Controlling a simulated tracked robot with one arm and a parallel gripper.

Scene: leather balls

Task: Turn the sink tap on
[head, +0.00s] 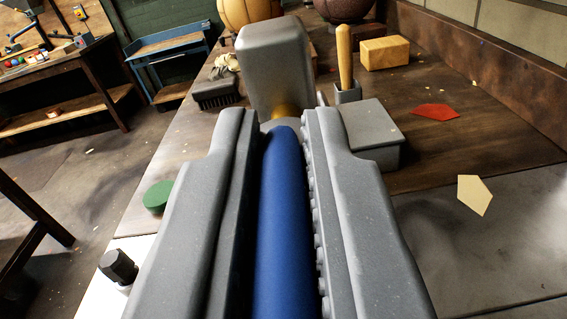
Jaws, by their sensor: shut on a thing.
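My gripper (281,122) is in the middle of the head view, its two grey fingers closed along both sides of a blue handle (282,215). The handle runs forward to a brass-coloured collar and a grey block-shaped head (273,65), so the thing looks like a mallet. The head is beyond the fingertips, over the workbench; whether it touches the bench cannot be told. The fingers hide part of the handle. No sink or tap can be made out in this view.
The dark wooden bench (480,120) holds a grey box (372,128), a wooden-handled tool (345,60), a yellow block (384,53), a brush (217,94), a green disc (157,197) and leather scraps. Balls (245,12) stand behind. Open floor (60,185) is left.

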